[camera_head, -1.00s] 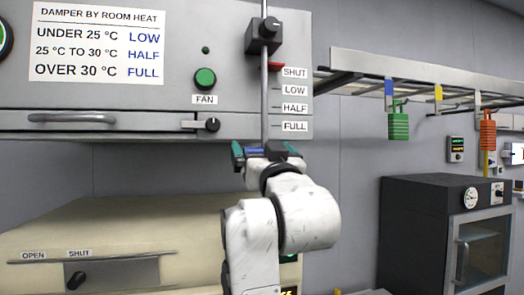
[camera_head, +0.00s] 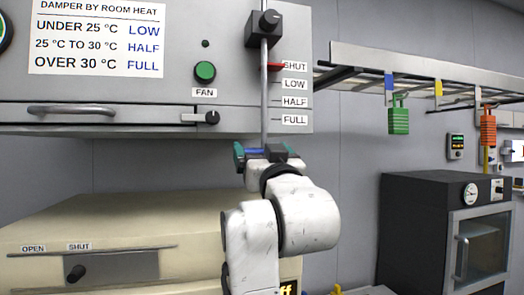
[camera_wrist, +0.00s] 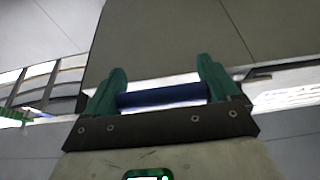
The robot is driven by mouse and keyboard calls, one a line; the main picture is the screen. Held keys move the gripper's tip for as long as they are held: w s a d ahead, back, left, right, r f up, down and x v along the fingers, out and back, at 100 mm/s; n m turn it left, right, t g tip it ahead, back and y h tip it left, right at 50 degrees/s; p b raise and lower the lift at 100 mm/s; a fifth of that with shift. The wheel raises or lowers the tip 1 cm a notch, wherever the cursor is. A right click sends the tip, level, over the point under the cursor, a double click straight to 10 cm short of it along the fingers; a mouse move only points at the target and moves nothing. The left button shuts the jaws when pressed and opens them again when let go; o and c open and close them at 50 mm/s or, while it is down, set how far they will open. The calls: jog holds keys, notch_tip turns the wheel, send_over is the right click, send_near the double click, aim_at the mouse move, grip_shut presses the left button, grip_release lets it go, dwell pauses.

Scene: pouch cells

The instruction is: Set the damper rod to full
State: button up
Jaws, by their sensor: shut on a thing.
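The damper rod (camera_head: 264,97) hangs upright in front of the grey panel, through a dark block with a knob (camera_head: 263,28). Its red pointer (camera_head: 275,67) is level with the SHUT label (camera_head: 294,66), above the LOW, HALF and FULL (camera_head: 294,120) marks. My gripper (camera_head: 266,152) is at the rod's lower end, below the panel. It is shut on the blue handle (camera_wrist: 162,96), which lies crosswise between the green fingers in the wrist view. My gripper partly hides the handle in the head view.
A sign (camera_head: 97,38) pairs over 30 °C with FULL. A fan button (camera_head: 205,72) is on the panel. A cream box (camera_head: 120,225) stands below left.

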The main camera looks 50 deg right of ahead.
notch_tip(320, 180, down, 11)
jog(key=b, duration=0.6)
jog(key=o, duration=1.1)
jog(key=shift+f, duration=0.1)
jog(key=shift+o, duration=0.7)
jog(key=shift+a, duration=0.1)
jog(key=b+v, duration=0.3)
jog(key=v, duration=0.7)
jog(key=shift+s+a, duration=0.15)
jog(key=shift+s, duration=0.15)
jog(key=shift+f, duration=0.1)
